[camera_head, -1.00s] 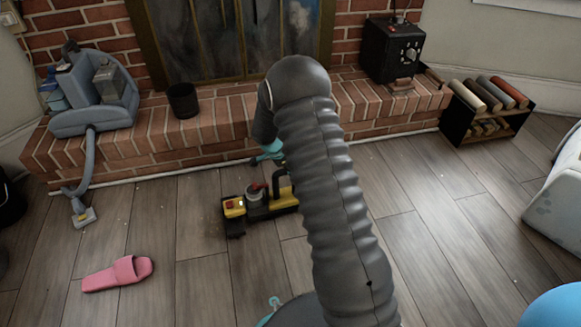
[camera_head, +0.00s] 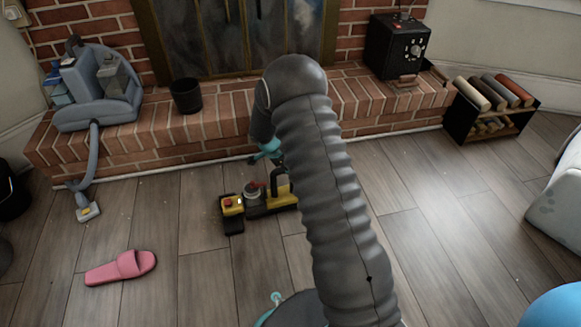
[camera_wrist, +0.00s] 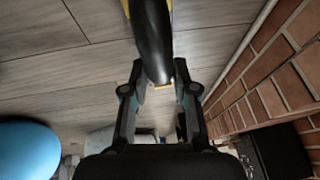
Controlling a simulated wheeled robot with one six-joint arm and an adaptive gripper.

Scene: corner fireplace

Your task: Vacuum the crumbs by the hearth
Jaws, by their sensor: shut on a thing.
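A yellow and black handheld vacuum (camera_head: 232,204) with a red button stands on the floor in front of the brick hearth (camera_head: 165,140). My arm hides its right end in the head view. In the wrist view its black handle (camera_wrist: 152,40) runs between the fingers of my gripper (camera_wrist: 158,88), which is shut on it. In the head view only a teal bit of my gripper (camera_head: 266,152) shows beside the arm. Faint pale specks on the wooden floor left of the vacuum may be crumbs; they are too small to tell.
A grey-blue vacuum cleaner (camera_head: 98,92) sits on the hearth, its hose hanging to the floor. A dark cup (camera_head: 186,97) and a black box (camera_head: 400,52) also stand there. A pink slipper (camera_head: 121,268) lies at left. A small rack (camera_head: 490,112) stands at right. A blue ball (camera_wrist: 28,150) shows in the wrist view.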

